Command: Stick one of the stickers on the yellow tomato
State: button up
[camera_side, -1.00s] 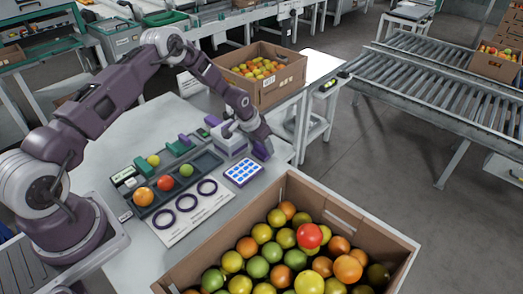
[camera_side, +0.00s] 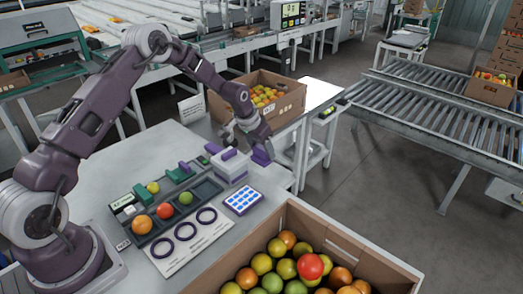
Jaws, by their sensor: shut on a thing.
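The yellow tomato (camera_side: 152,187) is small and sits at the back of the tomato row, beside the green fixtures. A blue sheet with several white stickers (camera_side: 244,201) lies flat on the table at the right. My gripper (camera_side: 247,156) is over the far right part of the table, behind the sticker sheet and beside the white box (camera_side: 230,173) with a purple band. It is away from the yellow tomato. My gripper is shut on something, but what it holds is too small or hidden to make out.
A dark tray holds an orange tomato (camera_side: 142,224), a red tomato (camera_side: 165,210) and a green tomato (camera_side: 186,198). Cardboard boxes of tomatoes stand in front (camera_side: 342,238) and behind (camera_side: 286,109).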

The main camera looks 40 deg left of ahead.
jog(key=s+m, duration=0.1)
jog(key=s, duration=0.1)
jog(key=s+f+m+h, duration=0.1)
jog(key=m, duration=0.1)
jog(key=s+f+m, duration=0.1)
jog(key=s, duration=0.1)
jog(key=shift+s+a+h, duration=0.1)
jog(key=shift+s+h, duration=0.2)
jog(key=shift+h, duration=0.1)
jog(key=shift+s+d+f+m+g+h, duration=0.2)
jog(key=shift+s+d+f+m+h, duration=0.05)
jog(key=shift+s+f+m, duration=0.6)
jog(key=shift+s+d+f+m+g+h, duration=0.2)
jog(key=shift+s+f+m, duration=0.4)
jog(key=shift+f+m, duration=0.35)
jog(key=shift+s+d+f+m+g+h, duration=0.25)
jog(key=shift+s+f+m, duration=0.5)
jog(key=shift+f, duration=0.3)
jog(key=shift+f, duration=0.6)
jog(key=shift+r, duration=3.6)
